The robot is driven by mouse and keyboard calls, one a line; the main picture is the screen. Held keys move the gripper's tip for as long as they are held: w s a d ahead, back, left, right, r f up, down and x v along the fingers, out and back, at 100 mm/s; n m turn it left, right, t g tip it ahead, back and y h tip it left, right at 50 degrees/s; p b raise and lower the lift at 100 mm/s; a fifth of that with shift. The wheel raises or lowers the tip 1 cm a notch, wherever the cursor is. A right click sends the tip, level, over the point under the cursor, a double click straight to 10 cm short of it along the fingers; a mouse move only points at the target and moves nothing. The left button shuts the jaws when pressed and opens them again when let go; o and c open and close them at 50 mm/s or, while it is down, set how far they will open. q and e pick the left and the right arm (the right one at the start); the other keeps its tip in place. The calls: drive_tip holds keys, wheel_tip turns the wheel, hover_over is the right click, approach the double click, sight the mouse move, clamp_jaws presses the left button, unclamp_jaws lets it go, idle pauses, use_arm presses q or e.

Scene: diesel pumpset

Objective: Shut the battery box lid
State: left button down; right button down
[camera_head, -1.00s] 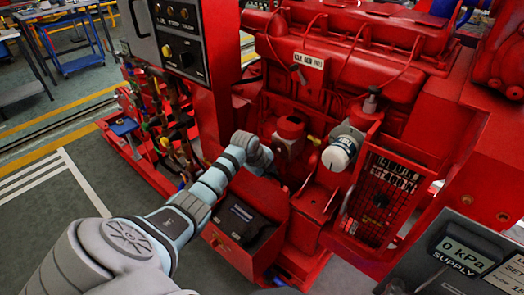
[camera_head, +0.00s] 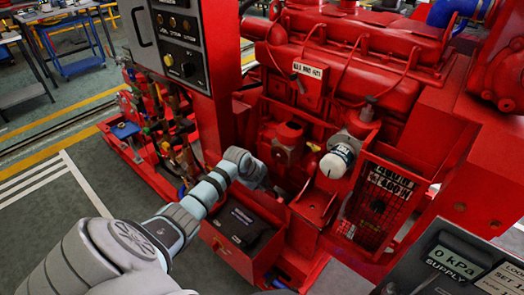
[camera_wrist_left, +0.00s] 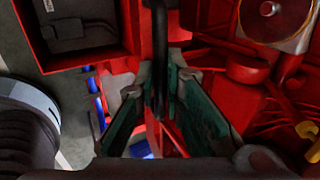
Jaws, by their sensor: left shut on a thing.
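The red battery box (camera_head: 212,240) stands low at the front of the pumpset in the head view. It is open at the top, and a black battery (camera_head: 240,224) shows inside. The box's corner (camera_wrist_left: 128,50) and the battery (camera_wrist_left: 80,30) also show at the upper left of the left wrist view. My left gripper (camera_head: 258,177) is just behind the box in the head view, its fingertips hidden. In the left wrist view its green-padded fingers (camera_wrist_left: 164,88) are shut on a narrow dark bar (camera_wrist_left: 160,45). Whether this bar belongs to the lid cannot be told. My right gripper is not in view.
A filter with a white body (camera_head: 338,160) and a mesh guard (camera_head: 380,205) are to the right of the box. A control panel (camera_head: 180,50) rises behind my left arm. The floor at left (camera_head: 40,220) is clear.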

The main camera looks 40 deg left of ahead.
use_arm(q)
drive_tip(key=shift+s+f+p, duration=0.2)
drive_tip(key=shift+s+p, duration=0.1)
drive_tip(key=shift+s, duration=0.2)
drive_tip(key=shift+s+f+p, duration=0.25)
drive_tip(key=shift+s+p, duration=0.5)
drive_tip(key=shift+s, duration=0.2)
